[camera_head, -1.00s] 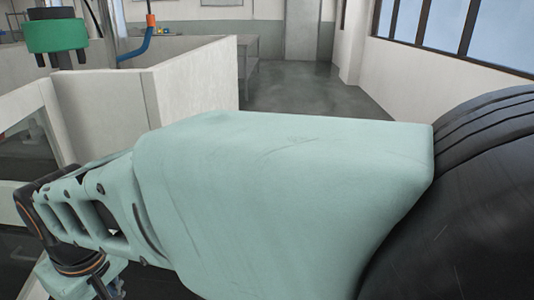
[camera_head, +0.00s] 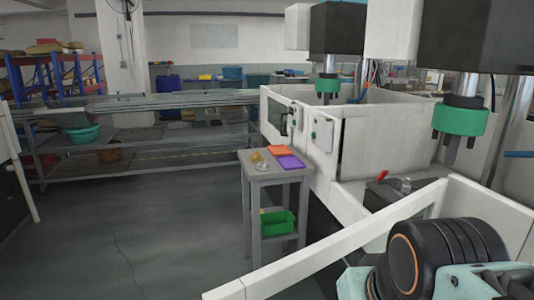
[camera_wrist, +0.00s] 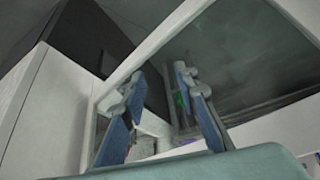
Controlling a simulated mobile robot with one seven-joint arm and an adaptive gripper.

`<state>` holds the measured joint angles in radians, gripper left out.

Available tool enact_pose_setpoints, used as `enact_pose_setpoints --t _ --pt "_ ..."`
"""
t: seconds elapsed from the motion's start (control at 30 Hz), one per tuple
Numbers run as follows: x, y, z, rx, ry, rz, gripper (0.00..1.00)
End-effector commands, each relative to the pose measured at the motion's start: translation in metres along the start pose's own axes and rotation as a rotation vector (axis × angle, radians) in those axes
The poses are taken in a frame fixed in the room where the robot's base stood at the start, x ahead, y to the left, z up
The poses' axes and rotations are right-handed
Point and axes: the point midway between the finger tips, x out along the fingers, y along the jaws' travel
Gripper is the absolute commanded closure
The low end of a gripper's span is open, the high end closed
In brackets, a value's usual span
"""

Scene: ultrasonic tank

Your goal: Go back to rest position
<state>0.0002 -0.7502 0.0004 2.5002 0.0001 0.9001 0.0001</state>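My gripper (camera_wrist: 160,92) shows in the wrist view, with its two blue-padded fingers apart and nothing seen between them. In the head view my arm's black and pale-green joint is at the lower right, and the gripper itself is out of sight. White-walled tanks stand at the right, with a low white panel (camera_head: 330,240) in front of my arm. Green cylindrical heads (camera_head: 459,121) hang above the tanks.
A small grey table (camera_head: 262,170) holds an orange and a purple item (camera_head: 291,162), with a green bin (camera_head: 277,222) on its lower shelf. A long metal rack (camera_head: 130,105) stands behind. The floor (camera_head: 120,235) at the left is clear.

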Motion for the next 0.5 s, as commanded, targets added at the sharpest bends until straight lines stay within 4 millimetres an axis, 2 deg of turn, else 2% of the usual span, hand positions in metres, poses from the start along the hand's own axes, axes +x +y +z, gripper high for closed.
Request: enact_pose_setpoints --t 0.03,0.5 --pt "-0.025 0.0 -0.013 0.0 0.0 0.0 0.72" --pt "-0.132 0.0 -0.071 0.0 0.0 0.0 0.72"
